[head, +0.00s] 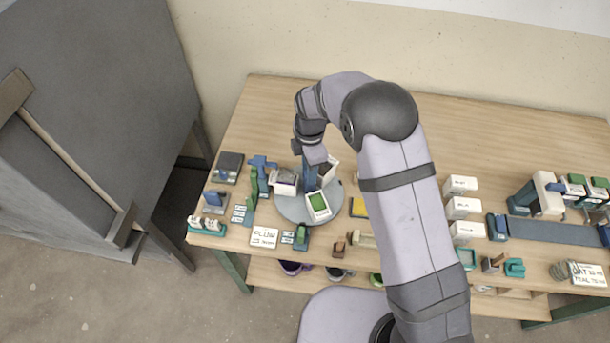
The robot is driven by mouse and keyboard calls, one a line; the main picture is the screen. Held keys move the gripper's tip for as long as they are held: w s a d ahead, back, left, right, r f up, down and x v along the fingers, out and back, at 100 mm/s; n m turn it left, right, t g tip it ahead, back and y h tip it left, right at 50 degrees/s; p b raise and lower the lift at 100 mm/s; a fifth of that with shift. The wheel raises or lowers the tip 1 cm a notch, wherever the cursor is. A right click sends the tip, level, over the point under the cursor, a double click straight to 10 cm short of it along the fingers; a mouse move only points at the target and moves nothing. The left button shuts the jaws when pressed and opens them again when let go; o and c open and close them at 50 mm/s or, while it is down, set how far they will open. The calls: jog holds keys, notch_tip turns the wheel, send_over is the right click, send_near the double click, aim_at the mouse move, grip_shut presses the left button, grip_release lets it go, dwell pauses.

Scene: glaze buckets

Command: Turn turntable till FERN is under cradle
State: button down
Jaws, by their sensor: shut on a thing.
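The turntable (290,212) is a round grey disc near the left end of the wooden table. On it stand a white bucket with a green top (318,203) at the front, a white bucket with a dark purple top (285,178) at the left, and a pale bucket (330,169) at the back right, partly hidden. I cannot read which one is FERN. A blue post (309,178) rises near the turntable's middle. My gripper (312,158) points down from above and appears shut on this post; its fingertips are small. A green upright stand (254,186) is left of the disc, possibly the cradle.
A white card (264,237) and a small green block (301,237) lie in front of the disc. White boxes (462,208), a long dark blue strip (555,231) and bottles fill the right side. A grey cabinet (90,80) stands left. The table's back strip is clear.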

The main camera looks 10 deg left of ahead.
jog(key=m, duration=0.6)
jog(key=shift+m, duration=0.9)
jog(key=m, duration=0.4)
jog(key=shift+p, duration=0.3)
jog(key=m, duration=0.4)
jog(key=shift+m, duration=1.2)
jog(key=m, duration=0.5)
jog(key=shift+m, duration=0.3)
